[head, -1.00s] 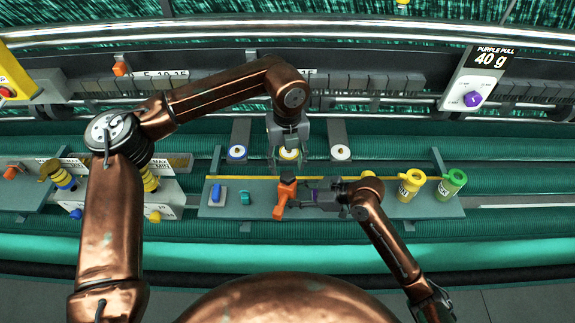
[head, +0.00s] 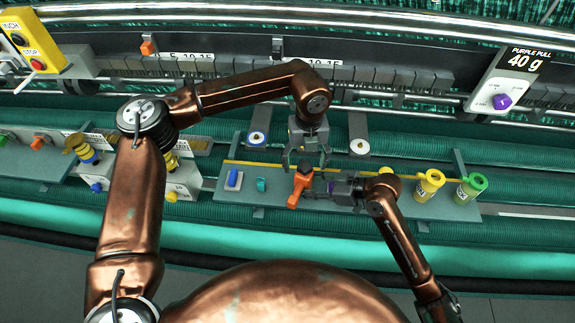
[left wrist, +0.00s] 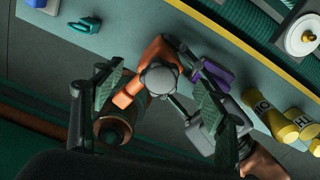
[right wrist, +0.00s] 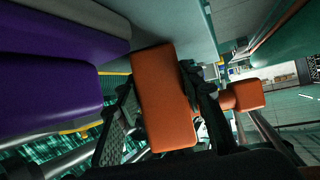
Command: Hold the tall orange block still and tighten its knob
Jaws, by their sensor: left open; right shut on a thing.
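The tall orange block (head: 301,183) stands on the grey shelf (head: 400,207); it also shows in the left wrist view (left wrist: 153,52) and the right wrist view (right wrist: 163,97). A dark grey round cap, apparently its knob (left wrist: 158,77), sits on it, with an orange piece (left wrist: 127,93) sticking out beside it. My right gripper (head: 309,188) comes from the right and is shut on the block. My left gripper (head: 305,166) points down from above and behind the block, open and empty; in the left wrist view its fingers (left wrist: 167,108) are spread on either side of the knob area.
A purple block (left wrist: 210,76) stands close right of the orange one. A blue block (head: 233,179) and a teal piece (head: 261,184) lie left. Yellow (head: 429,184) and green (head: 471,189) cylinders stand right. White discs (head: 257,138) on grey brackets stand behind the shelf.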

